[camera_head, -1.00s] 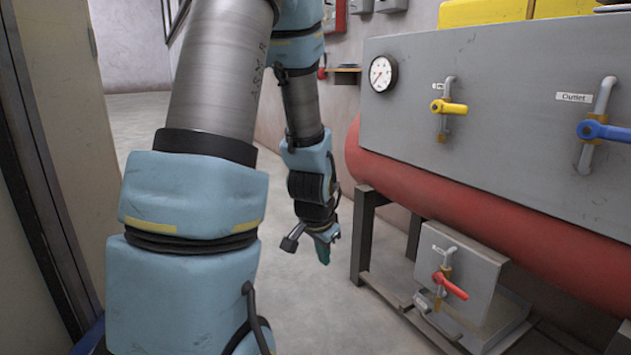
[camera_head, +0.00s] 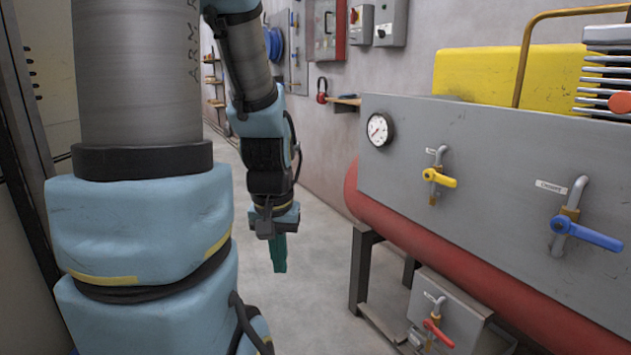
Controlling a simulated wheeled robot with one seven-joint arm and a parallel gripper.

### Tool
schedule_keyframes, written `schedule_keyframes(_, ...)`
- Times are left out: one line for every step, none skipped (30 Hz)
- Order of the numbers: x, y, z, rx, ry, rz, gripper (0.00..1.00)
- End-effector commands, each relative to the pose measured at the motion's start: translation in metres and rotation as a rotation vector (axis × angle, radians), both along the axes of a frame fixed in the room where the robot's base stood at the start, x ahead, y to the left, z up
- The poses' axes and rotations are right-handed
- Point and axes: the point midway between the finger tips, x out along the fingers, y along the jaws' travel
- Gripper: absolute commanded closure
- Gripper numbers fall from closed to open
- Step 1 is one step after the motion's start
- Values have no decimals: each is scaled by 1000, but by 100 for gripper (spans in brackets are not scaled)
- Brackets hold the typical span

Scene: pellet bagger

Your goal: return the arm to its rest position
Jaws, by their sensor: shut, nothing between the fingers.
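My arm fills the left of the view, blue and grey, with its upper part rising out of the picture. Its forearm hangs down near the middle. My gripper (camera_head: 279,262) is at the lower end, pointing down, with green fingers close together and nothing held. It hangs over the grey floor, to the left of the red tank and apart from it. The lower part of the arm's base is cut off by the picture edge.
To the right is a red tank (camera_head: 400,232) under a grey panel (camera_head: 500,150) with a gauge (camera_head: 380,130), a yellow-handled valve (camera_head: 440,178) and a blue-handled valve (camera_head: 585,232). A red-handled valve (camera_head: 437,332) sits lower. Open floor (camera_head: 318,290) lies between arm and tank.

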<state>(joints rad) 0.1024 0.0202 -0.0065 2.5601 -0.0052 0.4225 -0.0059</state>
Motion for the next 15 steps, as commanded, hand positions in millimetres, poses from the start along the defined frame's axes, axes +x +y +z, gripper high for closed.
schedule_keyframes(0, 0, 35, 0, 0, 0, 100)
schedule_keyframes(0, 0, 44, 0, 0, -1, 100)
schedule_keyframes(0, 0, 56, 0, 0, -1, 100)
schedule_keyframes(0, 0, 66, 0, 0, -1, 100)
schedule_keyframes(0, 0, 75, 0, 0, -1, 100)
schedule_keyframes(0, 0, 88, 0, 0, -1, 100)
schedule_keyframes(0, 0, 97, 0, 0, -1, 100)
schedule_keyframes(0, 0, 106, 0, 0, -1, 100)
schedule_keyframes(0, 0, 119, 0, 0, -1, 100)
schedule_keyframes(0, 0, 128, 0, 0, -1, 100)
schedule_keyframes(0, 0, 138, 0, 0, -1, 100)
schedule_keyframes(0, 0, 150, 0, 0, -1, 100)
schedule_keyframes(0, 0, 160, 0, 0, -1, 100)
schedule_keyframes(0, 0, 169, 0, 0, -1, 100)
schedule_keyframes(0, 0, 181, 0, 0, -1, 100)
